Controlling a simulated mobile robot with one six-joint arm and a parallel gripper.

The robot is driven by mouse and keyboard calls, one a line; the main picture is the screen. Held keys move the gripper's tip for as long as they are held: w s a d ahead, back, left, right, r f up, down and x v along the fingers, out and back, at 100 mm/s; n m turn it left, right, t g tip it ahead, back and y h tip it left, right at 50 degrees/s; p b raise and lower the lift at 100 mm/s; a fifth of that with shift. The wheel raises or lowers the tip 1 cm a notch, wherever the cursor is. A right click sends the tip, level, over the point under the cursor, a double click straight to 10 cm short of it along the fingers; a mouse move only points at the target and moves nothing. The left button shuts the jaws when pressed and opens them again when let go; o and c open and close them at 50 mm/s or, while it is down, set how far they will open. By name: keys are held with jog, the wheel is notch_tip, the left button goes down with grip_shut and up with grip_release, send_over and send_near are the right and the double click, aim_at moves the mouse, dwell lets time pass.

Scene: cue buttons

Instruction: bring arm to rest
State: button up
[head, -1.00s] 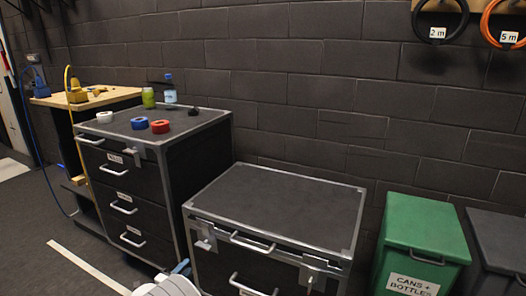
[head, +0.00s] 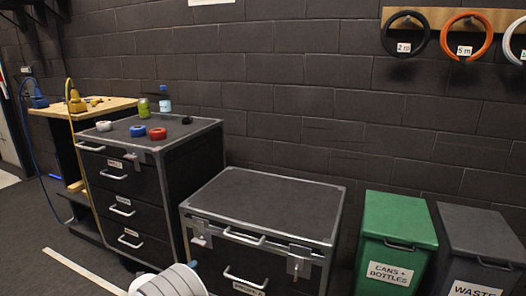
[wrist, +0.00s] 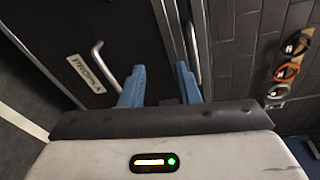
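My gripper (wrist: 162,84) shows in the wrist view with its two blue fingers apart and nothing between them. In the head view my white and grey arm (head: 168,283) shows at the bottom edge, low in front of the black cases, with a bit of blue at its tip. The wrist view looks onto a dark case front (wrist: 50,60) with a "PROPS A" label and metal handles. I cannot tell how far the fingers are from it.
A low black case (head: 265,203) and a taller drawer case (head: 150,128) stand against the wall. Tape rolls, white, blue (head: 138,131) and red (head: 158,134), lie on the taller one. A green bin (head: 398,225) and a grey bin (head: 480,240) stand right. Floor at left is mostly clear.

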jog(key=d+r+m+g+h+p, duration=0.2)
jog(key=d+r+m+g+p, duration=0.35)
jog(key=d+r+m, duration=0.65)
jog(key=s+d+r+m+g+y+p, duration=0.1)
jog(key=s+d+r+m+g+p, duration=0.15)
jog(key=s+d+r+m, duration=0.4)
jog(key=s+d+r+m+g+y+p, duration=0.1)
jog(key=d+r+m+g+p, duration=0.15)
jog(key=d+r, duration=0.7)
jog(key=s+d+r+m+y+p, duration=0.3)
jog(key=s+r+m, duration=0.1)
jog(key=s+m, duration=0.4)
jog(key=s+d+r+m+g+y+p, duration=0.1)
jog(key=s+d+r+m+p, duration=0.3)
jog(key=s+m, duration=0.4)
jog(key=s+d+r+m+y+p, duration=0.3)
jog(key=s+r+m, duration=0.3)
jog(key=s+m, duration=0.2)
jog(key=shift+s+d+r+m+y, duration=0.2)
jog(key=shift+s+d+m+y, duration=0.1)
jog(key=shift+s+d+y, duration=0.45)
jog(key=shift+a, duration=0.1)
